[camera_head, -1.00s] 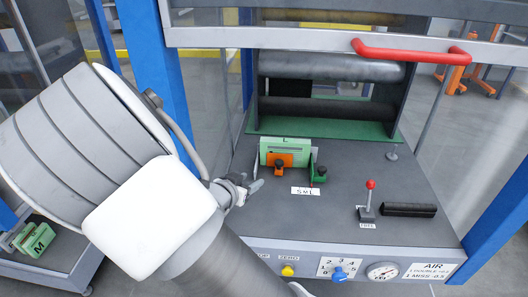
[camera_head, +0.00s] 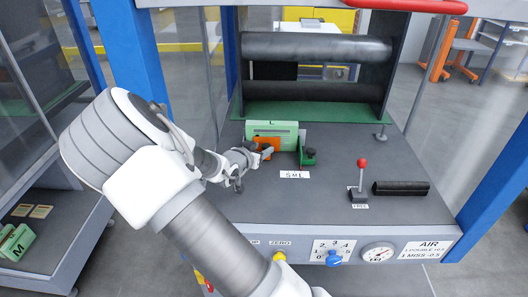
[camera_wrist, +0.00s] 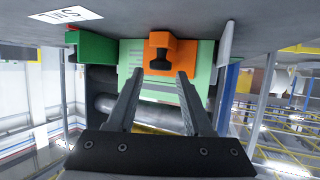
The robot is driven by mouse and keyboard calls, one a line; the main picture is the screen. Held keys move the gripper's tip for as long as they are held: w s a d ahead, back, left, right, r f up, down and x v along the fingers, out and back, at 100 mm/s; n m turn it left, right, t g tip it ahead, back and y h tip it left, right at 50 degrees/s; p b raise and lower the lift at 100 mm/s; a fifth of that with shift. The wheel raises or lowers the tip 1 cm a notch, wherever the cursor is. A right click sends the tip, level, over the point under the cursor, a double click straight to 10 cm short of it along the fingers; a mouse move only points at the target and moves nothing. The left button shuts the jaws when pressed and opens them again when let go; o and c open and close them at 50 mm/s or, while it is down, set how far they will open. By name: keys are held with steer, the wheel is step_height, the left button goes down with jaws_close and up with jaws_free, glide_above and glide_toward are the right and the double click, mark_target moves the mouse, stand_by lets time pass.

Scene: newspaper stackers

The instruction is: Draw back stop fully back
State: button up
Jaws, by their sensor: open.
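A light green block marked L (camera_head: 263,131) stands on the grey bed before the rollers. An orange stop (camera_head: 266,144) with a black knob is at its front face, partly hidden by my gripper (camera_head: 264,153). A dark green stop (camera_head: 307,154) with a black knob stands at the block's right. Which stop is the back stop is not labelled. In the wrist view my gripper (camera_wrist: 158,77) is open and empty, its fingers pointing at the orange stop (camera_wrist: 184,52). The dark green stop (camera_wrist: 95,47) is left there. Contact with the orange stop cannot be told.
An S M L label (camera_head: 295,175) lies in front of the stops. A red-knobbed lever (camera_head: 362,175) and a black bar (camera_head: 401,188) are at the right. Black rollers (camera_head: 315,48) stand behind. Front panel dials (camera_head: 378,254) are below. The bed's front middle is clear.

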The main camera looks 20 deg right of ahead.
steer(key=shift+x, duration=1.3)
jaws_close()
stand_by(0.5)
